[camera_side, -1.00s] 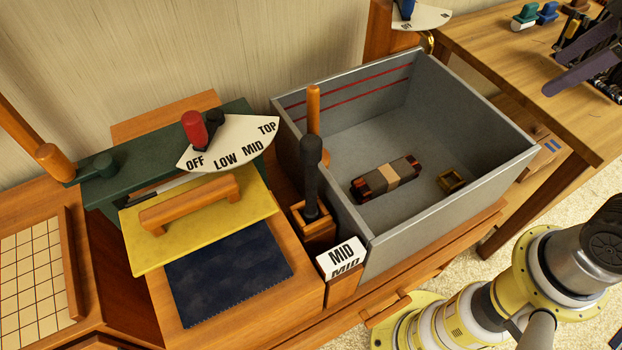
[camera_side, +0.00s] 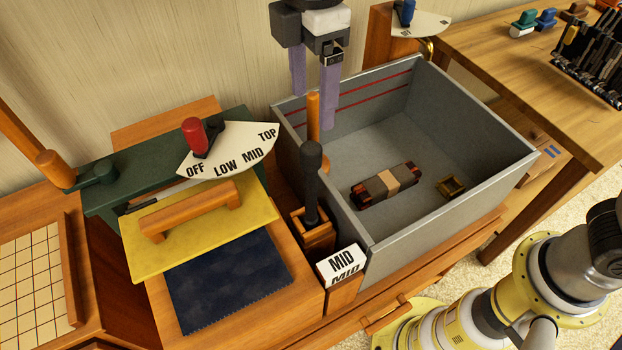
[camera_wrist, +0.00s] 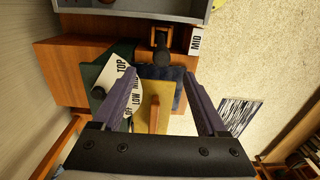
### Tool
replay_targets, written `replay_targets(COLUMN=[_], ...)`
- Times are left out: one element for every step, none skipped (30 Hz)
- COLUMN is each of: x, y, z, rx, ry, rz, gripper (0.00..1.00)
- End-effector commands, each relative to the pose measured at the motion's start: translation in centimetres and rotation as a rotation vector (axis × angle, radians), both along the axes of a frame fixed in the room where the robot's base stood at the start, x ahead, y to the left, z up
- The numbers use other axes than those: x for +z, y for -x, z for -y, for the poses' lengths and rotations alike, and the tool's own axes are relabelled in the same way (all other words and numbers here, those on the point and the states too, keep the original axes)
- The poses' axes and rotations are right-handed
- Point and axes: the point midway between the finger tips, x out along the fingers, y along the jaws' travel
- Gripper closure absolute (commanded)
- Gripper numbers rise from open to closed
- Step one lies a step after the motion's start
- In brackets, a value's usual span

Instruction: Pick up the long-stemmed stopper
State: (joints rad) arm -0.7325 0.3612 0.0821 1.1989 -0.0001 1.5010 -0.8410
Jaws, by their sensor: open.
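A black long-stemmed piece with a rounded head (camera_side: 312,182), which looks like the stopper, stands upright in a small square wooden holder (camera_side: 318,240) between the yellow-topped wooden box and the grey bin. In the wrist view the dark head (camera_wrist: 161,56) shows near the top centre, just beyond the fingertips. My gripper (camera_side: 314,110) has two purple fingers pointing down. It is open and empty, above and behind the stopper in the side view, apart from it. In the wrist view my gripper (camera_wrist: 158,73) has its fingers spread, with the yellow plate between them.
An orange post (camera_side: 313,118) stands close behind the stopper. The grey bin (camera_side: 445,225) holds a dark banded bundle (camera_side: 386,184) and a small brass piece (camera_side: 451,187). A red-knobbed lever with a white dial (camera_side: 228,150) and a MID block (camera_side: 341,264) are nearby.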

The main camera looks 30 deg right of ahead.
Motion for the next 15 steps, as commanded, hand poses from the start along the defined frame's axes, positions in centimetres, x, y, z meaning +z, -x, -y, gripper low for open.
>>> replay_targets(x=[-0.5, -1.0, -1.7, -2.3, -2.9, -3.7, -4.2, -4.8, -5.5, -6.0, -6.4, -6.9, -7.2, -7.5, -7.8], y=[0.1, 0.1, 0.1, 0.2, 0.2, 0.2, 0.1, 0.2, 0.2, 0.1, 0.1, 0.1, 0.1, 0.1, 0.1], z=[0.0, 0.0, 0.1, 0.1, 0.1, 0.1, 0.1, 0.1, 0.1, 0.1, 0.1, 0.1, 0.1, 0.1, 0.1], rx=[0.001, 0.001, 0.0, 0.0, -0.001, -0.001, -0.001, -0.001, -0.002, -0.002, -0.002, -0.002, -0.002, -0.002, -0.002], ry=[0.002, 0.002, 0.003, 0.003, 0.003, 0.004, 0.002, 0.003, 0.002, 0.002, 0.002, 0.0, 0.0, 0.001, 0.0], rz=[-0.002, -0.003, -0.003, -0.003, -0.004, -0.004, -0.003, -0.003, -0.002, -0.002, -0.002, -0.001, 0.0, -0.001, 0.0], gripper=[0.24, 0.24, 0.24, 0.24, 0.24, 0.24, 0.24, 0.24, 0.24, 0.24, 0.24, 0.24, 0.24, 0.24, 0.24])
